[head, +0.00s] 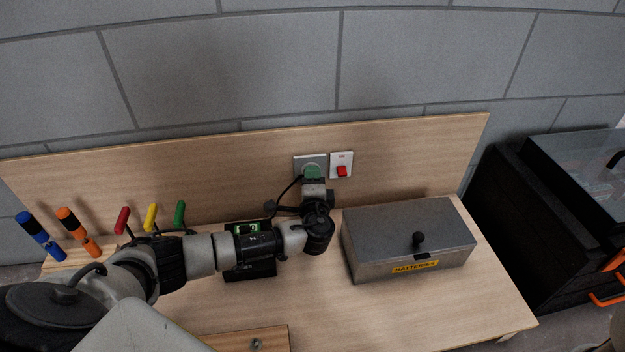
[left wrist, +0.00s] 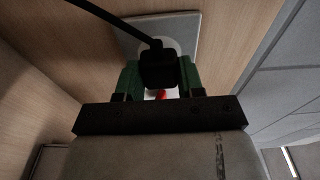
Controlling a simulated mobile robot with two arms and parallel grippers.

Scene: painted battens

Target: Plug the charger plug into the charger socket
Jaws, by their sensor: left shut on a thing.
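The charger socket (head: 299,160) is a grey plate on the upright wooden board at the back of the bench; it also shows in the left wrist view (left wrist: 190,30). My left gripper (head: 312,171) is at the socket, its green fingertips in front of the plate. In the left wrist view my left gripper (left wrist: 158,78) is shut on the black charger plug (left wrist: 158,66), in front of the socket's pale round face. I cannot tell how far in the plug sits. In the head view the gripper hides the plug. My right gripper is not in view.
A plate with a red switch (head: 341,171) is just right of the socket. A grey battery box (head: 405,230) stands right of my arm. A black charger with a green display (head: 250,273) is partly behind my arm. Several coloured-handled tools (head: 122,220) stand at left.

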